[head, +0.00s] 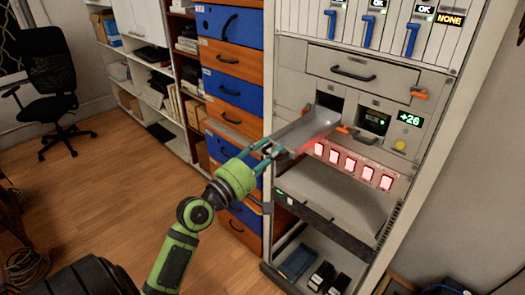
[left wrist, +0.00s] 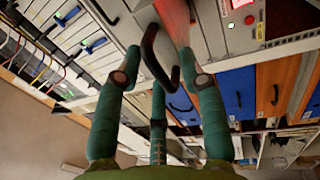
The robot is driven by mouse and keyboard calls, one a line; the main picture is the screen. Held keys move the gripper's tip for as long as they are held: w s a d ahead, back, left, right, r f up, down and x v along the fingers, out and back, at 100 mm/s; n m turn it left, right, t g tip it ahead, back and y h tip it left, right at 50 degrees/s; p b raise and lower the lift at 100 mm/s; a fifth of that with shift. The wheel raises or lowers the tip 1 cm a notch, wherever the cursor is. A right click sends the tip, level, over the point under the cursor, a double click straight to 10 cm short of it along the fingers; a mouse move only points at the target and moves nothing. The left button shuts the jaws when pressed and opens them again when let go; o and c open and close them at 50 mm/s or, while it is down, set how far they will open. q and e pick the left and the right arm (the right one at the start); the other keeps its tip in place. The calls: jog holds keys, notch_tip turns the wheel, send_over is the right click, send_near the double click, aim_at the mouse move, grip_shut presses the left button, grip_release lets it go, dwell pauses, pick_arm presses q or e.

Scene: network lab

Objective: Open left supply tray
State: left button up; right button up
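The left supply tray (head: 312,128) is a grey metal tray. It sticks well out of its dark slot in the rack, toward my left arm. My left gripper (head: 266,158) is at the tray's front end. In the left wrist view, the tray's black curved handle (left wrist: 150,52) lies between the spread teal fingers of the gripper (left wrist: 158,75). The fingers stand apart with gaps around the handle; firm contact is not visible. My right gripper is not in view.
A right-hand slot (head: 374,121) with a green +26 display sits beside the tray. Red-lit buttons (head: 350,166) run below it, above a shelf (head: 340,205). A closed drawer (head: 360,72) is above. Blue and orange drawers (head: 230,88) stand left of the rack.

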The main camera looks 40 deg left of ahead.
pick_arm(q)
jog(key=s+a+f, duration=0.1)
jog(key=s+f, duration=0.1)
jog(key=s, duration=0.9)
jog(key=shift+s, duration=0.4)
